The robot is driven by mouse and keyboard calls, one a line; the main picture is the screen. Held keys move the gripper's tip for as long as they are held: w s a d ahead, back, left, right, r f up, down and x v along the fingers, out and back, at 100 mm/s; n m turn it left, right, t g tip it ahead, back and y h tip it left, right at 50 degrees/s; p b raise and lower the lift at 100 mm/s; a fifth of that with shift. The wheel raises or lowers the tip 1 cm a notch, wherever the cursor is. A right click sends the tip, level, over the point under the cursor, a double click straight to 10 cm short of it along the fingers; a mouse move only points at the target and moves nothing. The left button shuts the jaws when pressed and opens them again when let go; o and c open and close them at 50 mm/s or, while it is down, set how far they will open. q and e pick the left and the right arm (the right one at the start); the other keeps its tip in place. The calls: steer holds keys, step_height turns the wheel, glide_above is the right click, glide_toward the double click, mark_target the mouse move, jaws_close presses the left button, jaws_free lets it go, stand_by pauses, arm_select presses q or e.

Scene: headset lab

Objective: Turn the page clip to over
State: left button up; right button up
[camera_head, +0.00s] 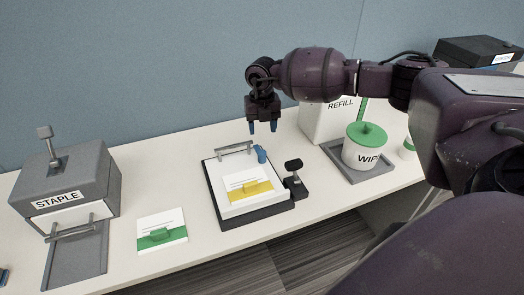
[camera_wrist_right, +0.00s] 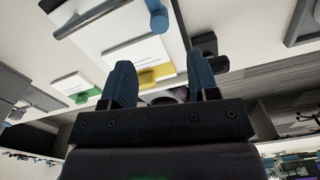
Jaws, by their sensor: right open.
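The page clip is a grey bar (camera_head: 235,148) with a blue grip (camera_head: 261,154) at its right end. It lies at the back edge of a white page block (camera_head: 236,202) on a black base (camera_head: 216,205). The page carries a yellow band. In the right wrist view the clip's grey bar (camera_wrist_right: 88,17) and blue grip (camera_wrist_right: 158,18) show at the top. My right gripper (camera_head: 263,129) points down with its blue fingers apart and empty, above and a little behind the clip, not touching it. Its fingers also show in the wrist view (camera_wrist_right: 160,64). My left gripper is out of view.
A black knob on a post (camera_head: 294,178) stands at the base's right side. A STAPLE box (camera_head: 75,183) and a green-banded card (camera_head: 162,229) are left. A WIPE tub (camera_head: 362,154) and REFILL box (camera_head: 325,122) stand right. Table is bare between card and base.

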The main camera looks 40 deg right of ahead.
mark_target(262, 152)
step_height(262, 152, down, 10)
steer(key=shift+r+b, duration=0.15)
steer(key=shift+b, duration=0.25)
steer(key=c, duration=0.9)
